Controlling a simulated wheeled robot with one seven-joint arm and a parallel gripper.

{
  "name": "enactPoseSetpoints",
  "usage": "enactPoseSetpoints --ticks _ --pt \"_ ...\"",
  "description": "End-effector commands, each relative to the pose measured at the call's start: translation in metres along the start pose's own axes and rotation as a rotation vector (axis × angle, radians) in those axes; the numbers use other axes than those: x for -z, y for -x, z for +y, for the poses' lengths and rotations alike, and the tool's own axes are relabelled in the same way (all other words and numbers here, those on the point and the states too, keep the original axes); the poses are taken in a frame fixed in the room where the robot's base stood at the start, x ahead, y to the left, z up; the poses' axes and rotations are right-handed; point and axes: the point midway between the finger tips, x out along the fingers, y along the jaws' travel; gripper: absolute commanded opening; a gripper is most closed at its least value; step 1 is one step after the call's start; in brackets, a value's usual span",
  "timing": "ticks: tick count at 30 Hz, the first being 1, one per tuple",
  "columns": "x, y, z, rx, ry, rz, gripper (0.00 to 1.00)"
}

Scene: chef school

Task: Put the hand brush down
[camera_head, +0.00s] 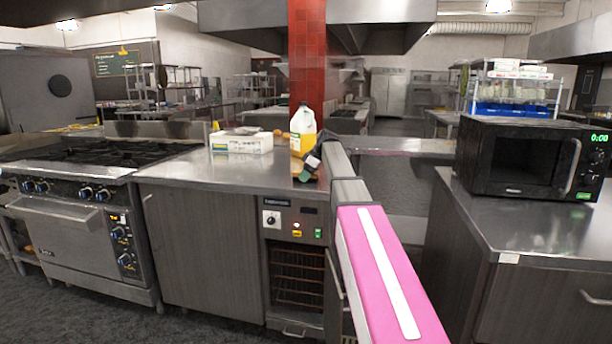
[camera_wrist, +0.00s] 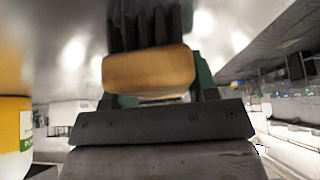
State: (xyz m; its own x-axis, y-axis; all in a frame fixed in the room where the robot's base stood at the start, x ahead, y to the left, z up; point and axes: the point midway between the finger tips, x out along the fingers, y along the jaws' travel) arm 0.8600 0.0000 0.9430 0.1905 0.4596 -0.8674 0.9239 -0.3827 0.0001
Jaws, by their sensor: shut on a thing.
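The hand brush (camera_wrist: 150,74) has a pale wooden body and dark bristles, and it fills the upper middle of the wrist view. My gripper (camera_wrist: 155,92) is shut on it, with a green finger at either side of the wood. In the head view my gripper (camera_head: 309,168) is at the right end of the steel counter (camera_head: 190,168), and the brush is mostly hidden there. The bristles point toward a grey steel surface in the wrist view. I cannot tell whether they touch it.
A jug with yellow liquid (camera_head: 302,132) stands close behind my gripper, and also shows at the left of the wrist view (camera_wrist: 14,130). A white box (camera_head: 241,143) is farther left. The counter's front middle is clear. A microwave (camera_head: 520,160) stands on the right counter.

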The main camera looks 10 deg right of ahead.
Motion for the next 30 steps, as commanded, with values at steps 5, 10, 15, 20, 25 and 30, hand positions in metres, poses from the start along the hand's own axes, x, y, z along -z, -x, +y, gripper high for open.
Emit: enactPoseSetpoints --ticks 5,10,15,20,25,30 --pt "-0.001 -0.001 0.0 0.0 0.0 0.0 0.78" --pt "-0.001 -0.001 0.0 0.0 0.0 0.0 0.78" --pt "0.0 0.0 0.0 0.0 0.0 0.0 0.78" --pt "0.0 0.021 0.001 -0.001 -0.001 0.0 0.78" --pt "0.008 0.053 -0.006 -0.001 0.001 0.0 0.78" --pt "0.008 0.083 -0.006 -0.001 0.0 0.0 0.78"
